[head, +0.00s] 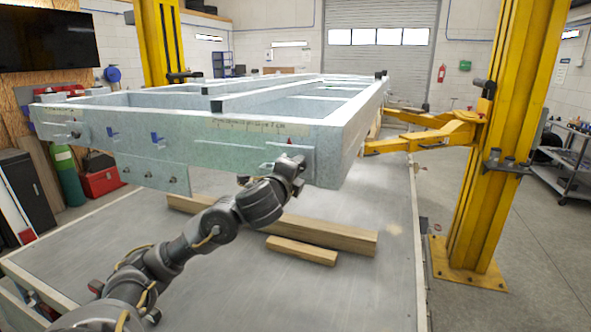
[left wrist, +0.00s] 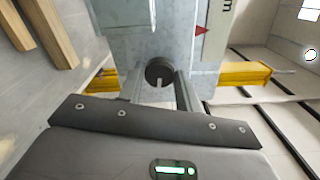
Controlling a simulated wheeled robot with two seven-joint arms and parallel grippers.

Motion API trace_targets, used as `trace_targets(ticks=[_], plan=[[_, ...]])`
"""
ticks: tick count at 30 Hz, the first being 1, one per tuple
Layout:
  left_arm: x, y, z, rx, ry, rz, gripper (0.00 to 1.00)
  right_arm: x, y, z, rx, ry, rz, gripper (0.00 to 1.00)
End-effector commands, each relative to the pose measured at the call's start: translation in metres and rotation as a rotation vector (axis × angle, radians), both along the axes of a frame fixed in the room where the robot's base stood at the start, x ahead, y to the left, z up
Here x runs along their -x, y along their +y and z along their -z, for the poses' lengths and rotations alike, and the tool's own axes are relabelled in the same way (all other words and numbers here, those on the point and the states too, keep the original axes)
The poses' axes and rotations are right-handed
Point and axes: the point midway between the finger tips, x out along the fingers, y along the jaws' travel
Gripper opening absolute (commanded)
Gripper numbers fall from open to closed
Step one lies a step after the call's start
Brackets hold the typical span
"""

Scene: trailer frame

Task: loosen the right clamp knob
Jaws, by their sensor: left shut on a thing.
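A round black clamp knob (left wrist: 158,70) shows in the left wrist view against the grey front beam of the trailer frame (left wrist: 150,42). A light pointer line runs down its face. My left gripper (left wrist: 160,88) is shut on the knob, with one finger on each side of it. In the head view my left gripper (head: 290,168) is at the right end of the front beam of the trailer frame (head: 230,138), just below a small red triangle mark (head: 290,142). There my gripper hides the knob. My right gripper is not in view.
Wooden beams (head: 330,232) lie on the grey platform below the frame. A yellow lift post (head: 500,140) with a lift arm (head: 425,138) stands at the right. Blue clips (head: 155,137) sit on the beam further left. The platform's front right is clear.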

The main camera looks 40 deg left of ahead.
Motion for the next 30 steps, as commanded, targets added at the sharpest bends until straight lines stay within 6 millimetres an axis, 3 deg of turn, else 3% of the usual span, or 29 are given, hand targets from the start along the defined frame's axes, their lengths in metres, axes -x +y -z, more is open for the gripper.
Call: trace_targets(ticks=[15, 30], plan=[[0.0000, 0.0010, -0.0033, 0.431, -0.157, 0.001, 0.11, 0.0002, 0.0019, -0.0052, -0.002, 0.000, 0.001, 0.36], [0.0000, 0.0005, -0.0030, 0.623, -0.225, 0.003, 0.11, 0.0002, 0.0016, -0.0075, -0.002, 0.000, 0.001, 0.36]])
